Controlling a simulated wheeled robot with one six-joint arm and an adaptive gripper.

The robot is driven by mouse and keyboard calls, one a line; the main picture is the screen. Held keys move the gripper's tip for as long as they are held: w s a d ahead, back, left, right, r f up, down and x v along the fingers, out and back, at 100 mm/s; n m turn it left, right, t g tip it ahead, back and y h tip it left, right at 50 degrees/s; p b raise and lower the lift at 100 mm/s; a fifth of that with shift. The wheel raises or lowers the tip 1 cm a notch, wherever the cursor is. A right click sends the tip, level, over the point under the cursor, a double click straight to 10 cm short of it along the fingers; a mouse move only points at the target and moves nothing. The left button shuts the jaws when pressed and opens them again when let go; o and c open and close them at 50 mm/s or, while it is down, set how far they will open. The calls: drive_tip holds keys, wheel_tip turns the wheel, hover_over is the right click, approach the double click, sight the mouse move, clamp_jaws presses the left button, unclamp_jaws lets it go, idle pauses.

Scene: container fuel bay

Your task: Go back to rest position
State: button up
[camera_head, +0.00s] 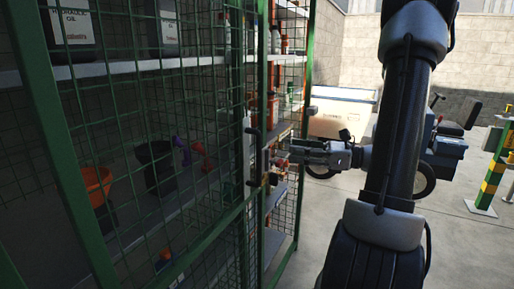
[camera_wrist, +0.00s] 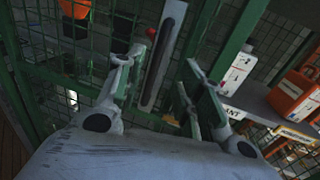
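My gripper (camera_head: 283,158) is level in front of the green mesh cage door, at the middle of the head view. In the wrist view my gripper (camera_wrist: 163,64) has its two fingers spread apart with nothing held. A long upright door handle (camera_head: 254,158) is on the cage front just left of the fingertips. The handle (camera_wrist: 163,55) also shows between the open fingers in the wrist view, a little beyond them. I cannot tell whether a finger touches it.
The green mesh cage (camera_head: 140,130) fills the left, with shelves of bottles, funnels and an orange bucket (camera_head: 97,184). A parked vehicle (camera_head: 446,150) and a yellow-green post (camera_head: 492,172) stand at the right. Concrete floor (camera_head: 466,245) is open at lower right.

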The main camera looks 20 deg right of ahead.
drive_tip(key=s+f+n+g+h, duration=0.7)
drive_tip(key=s+n+g, duration=0.5)
drive_tip(key=s, duration=0.4)
drive_tip(key=a+r+n+t+h, duration=0.3)
drive_tip(key=r+n+h, duration=0.3)
drive_tip(key=r+n, duration=0.4)
drive_tip(key=n+t, duration=0.1)
drive_tip(key=n, duration=0.3)
drive_tip(key=shift+w+a+r+t+h, duration=0.15)
drive_tip(key=shift+a+r+t+h, duration=0.1)
drive_tip(key=shift+a+t+h, duration=0.05)
